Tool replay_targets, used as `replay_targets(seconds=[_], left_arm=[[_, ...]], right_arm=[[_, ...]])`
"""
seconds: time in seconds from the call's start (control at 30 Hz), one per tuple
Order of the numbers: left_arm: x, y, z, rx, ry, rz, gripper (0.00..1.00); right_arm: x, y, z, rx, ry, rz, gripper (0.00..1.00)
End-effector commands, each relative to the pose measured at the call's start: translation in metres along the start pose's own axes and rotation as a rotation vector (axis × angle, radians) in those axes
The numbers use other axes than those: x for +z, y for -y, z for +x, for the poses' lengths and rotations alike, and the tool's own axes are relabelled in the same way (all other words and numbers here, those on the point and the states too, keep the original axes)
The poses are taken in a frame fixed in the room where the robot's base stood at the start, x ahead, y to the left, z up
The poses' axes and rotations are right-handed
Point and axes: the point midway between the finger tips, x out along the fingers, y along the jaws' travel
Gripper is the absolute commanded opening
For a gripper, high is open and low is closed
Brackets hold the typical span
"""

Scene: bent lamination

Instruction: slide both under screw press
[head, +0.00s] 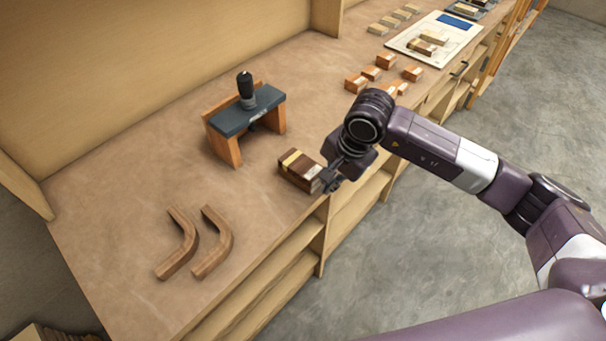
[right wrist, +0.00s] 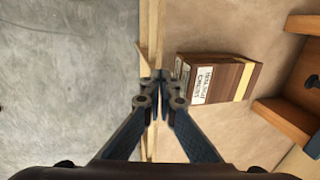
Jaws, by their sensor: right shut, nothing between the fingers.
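The screw press (head: 252,112) stands upright on the bench, with a dark top beam, a black screw knob and orange-brown wooden legs. Part of it shows at the right of the right wrist view (right wrist: 285,118). A dark brown wooden block (head: 300,170) with a pale stripe lies in front of the press, outside it. In the right wrist view the block (right wrist: 228,82) shows a white label on its near end. My right gripper (head: 332,182) is shut and empty beside that labelled end, near the bench's front edge. I cannot tell whether it touches the block. My left gripper is not in view.
Two curved wooden strips (head: 182,243) (head: 215,243) lie on the bench (head: 120,190) at the left. Several small orange-brown blocks (head: 385,62) and a pale board (head: 410,45) lie farther back. The bench between the block and the press is clear.

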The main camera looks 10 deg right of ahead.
Motion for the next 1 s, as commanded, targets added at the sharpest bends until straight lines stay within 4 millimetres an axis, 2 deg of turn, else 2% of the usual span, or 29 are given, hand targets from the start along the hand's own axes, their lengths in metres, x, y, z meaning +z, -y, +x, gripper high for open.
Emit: replay_targets(seconds=[0.47, 1.0], left_arm=[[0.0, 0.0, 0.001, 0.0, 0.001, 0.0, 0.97], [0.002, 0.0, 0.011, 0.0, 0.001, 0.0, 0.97]], right_arm=[[0.0, 0.001, 0.0, 0.0, 0.0, 0.0, 0.0], [0.0, 0.018, 0.006, 0.0, 0.0, 0.0, 0.0]])
